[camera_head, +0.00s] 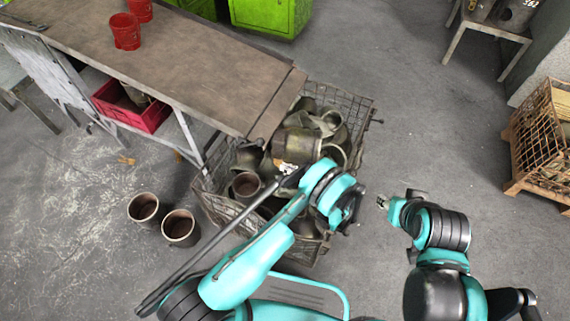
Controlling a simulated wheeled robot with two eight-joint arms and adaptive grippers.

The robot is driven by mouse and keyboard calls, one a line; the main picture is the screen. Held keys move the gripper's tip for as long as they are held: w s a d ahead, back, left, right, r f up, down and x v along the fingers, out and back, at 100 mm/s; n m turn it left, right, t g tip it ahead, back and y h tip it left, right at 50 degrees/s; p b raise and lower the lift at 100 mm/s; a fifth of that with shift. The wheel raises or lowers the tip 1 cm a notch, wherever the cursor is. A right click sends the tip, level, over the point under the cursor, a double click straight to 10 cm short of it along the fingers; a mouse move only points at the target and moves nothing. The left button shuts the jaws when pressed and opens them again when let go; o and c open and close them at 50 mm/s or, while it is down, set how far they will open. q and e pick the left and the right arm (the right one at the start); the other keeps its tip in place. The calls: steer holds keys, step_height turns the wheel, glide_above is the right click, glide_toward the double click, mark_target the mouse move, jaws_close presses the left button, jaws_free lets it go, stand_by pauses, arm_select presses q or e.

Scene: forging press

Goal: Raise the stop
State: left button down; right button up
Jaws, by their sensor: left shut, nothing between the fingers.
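I cannot pick out the stop with certainty in the head view. A long dark bar (208,246) runs slanting from the lower left up to my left wrist; what it belongs to is unclear. My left gripper (287,170) is small and dark, shut and empty, above the wire basket of metal parts. Whether it touches the bar or a part below cannot be told. My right gripper (384,202) is over bare floor right of the basket; its fingers are too small to read.
The wire basket (359,103) stands beside a brown workbench (190,65) with red cups (125,31). Two rusty cups (181,228) stand on the floor at left. A wooden-framed crate (541,130) is at right. The floor between basket and crate is clear.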

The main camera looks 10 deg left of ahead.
arm_select(q)
steer(key=w+a+r+b, duration=0.1)
steer(key=w+a+r, duration=0.2)
steer(key=a, duration=0.5)
steer(key=shift+w+r, duration=0.15)
steer(key=shift+w, duration=0.1)
steer(key=shift+a, duration=0.1)
